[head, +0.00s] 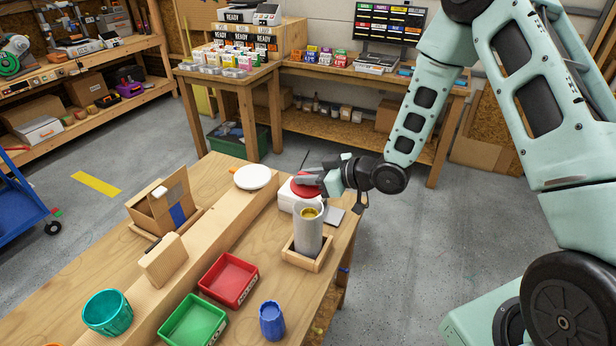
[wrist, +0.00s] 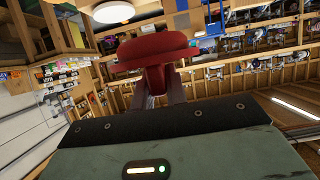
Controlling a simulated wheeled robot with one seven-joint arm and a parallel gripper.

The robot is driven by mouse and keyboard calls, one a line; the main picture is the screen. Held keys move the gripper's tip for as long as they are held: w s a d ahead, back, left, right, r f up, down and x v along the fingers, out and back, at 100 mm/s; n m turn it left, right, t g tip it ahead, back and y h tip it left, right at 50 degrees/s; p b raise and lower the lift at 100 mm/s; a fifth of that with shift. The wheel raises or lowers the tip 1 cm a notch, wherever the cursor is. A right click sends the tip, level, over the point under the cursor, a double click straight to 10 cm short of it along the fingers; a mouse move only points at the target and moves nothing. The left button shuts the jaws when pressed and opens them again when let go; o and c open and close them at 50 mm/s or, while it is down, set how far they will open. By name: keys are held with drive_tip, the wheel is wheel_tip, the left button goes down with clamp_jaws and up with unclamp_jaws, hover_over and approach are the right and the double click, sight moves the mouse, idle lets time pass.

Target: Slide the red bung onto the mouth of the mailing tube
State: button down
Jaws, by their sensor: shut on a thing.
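The mailing tube (head: 308,236) is a grey cylinder that stands upright in a square wooden holder (head: 303,260) near the bench's right edge. Its round mouth faces up, with a yellowish inside. My gripper (head: 312,180) is just behind the tube and is shut on the red bung (head: 303,189). In the wrist view the bung (wrist: 155,50) shows a broad red disc with a narrower stem between my fingers (wrist: 160,92). In the head view the bung is apart from the tube's mouth, behind it and higher in the picture. The fingers partly cover it.
A white plate (head: 252,177), a red tray (head: 229,281), a green tray (head: 193,322), a blue cup (head: 271,321) and a teal bowl (head: 107,312) also stand on the bench.

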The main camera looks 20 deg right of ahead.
sight(308, 192)
drive_tip(key=shift+f+b, duration=2.1)
drive_tip(key=shift+f, duration=0.3)
drive_tip(key=shift+f+b, duration=1)
drive_tip(key=shift+f, duration=0.1)
drive_tip(key=shift+f+b, duration=0.35)
drive_tip(key=shift+b, duration=0.2)
drive_tip(key=c, duration=0.7)
unclamp_jaws()
